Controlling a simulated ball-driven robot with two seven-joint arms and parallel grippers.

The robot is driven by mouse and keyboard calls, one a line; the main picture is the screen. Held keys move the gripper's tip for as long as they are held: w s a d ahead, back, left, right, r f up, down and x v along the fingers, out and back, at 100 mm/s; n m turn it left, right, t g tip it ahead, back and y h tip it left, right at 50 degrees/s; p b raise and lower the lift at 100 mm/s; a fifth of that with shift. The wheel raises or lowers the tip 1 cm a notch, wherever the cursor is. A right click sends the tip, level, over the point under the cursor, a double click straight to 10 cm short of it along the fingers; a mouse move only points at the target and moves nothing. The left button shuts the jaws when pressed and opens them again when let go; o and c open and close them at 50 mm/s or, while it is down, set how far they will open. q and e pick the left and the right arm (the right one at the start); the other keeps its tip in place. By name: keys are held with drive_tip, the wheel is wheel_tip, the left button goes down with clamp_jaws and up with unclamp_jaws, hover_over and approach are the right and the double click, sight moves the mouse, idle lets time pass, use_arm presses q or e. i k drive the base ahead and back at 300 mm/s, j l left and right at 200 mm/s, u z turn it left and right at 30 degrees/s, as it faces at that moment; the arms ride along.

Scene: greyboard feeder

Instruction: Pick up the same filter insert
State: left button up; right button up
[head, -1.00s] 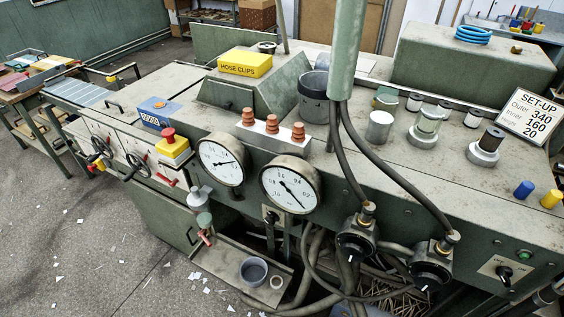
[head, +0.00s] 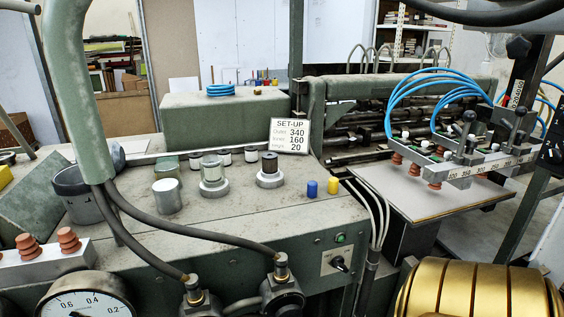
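Neither of my grippers is in view. On the grey-green machine top (head: 235,215) stands a dark cylinder (head: 270,161) on a round metal base, which looks like a filter insert. To its left is a clear glass filter bowl (head: 212,172) on a similar metal base. Several small white cylinders with dark ends stand behind them, one (head: 251,154) beside the dark cylinder and one (head: 196,160) at the left; they may also be filter inserts. I cannot tell which one the task means. A plain metal cup (head: 167,196) stands at the left front.
A set-up card (head: 290,135) stands behind the dark cylinder. Blue (head: 312,188) and yellow (head: 333,186) plugs sit near the right edge. A green pipe (head: 75,100) and black hoses cross the left. A suction-cup bar (head: 450,178) hangs over a board (head: 430,197).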

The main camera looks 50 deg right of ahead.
sight(270, 160)
drive_tip(key=z, duration=1.6)
drive_tip(key=k+j+z, duration=0.1)
drive_tip(key=z, duration=0.15)
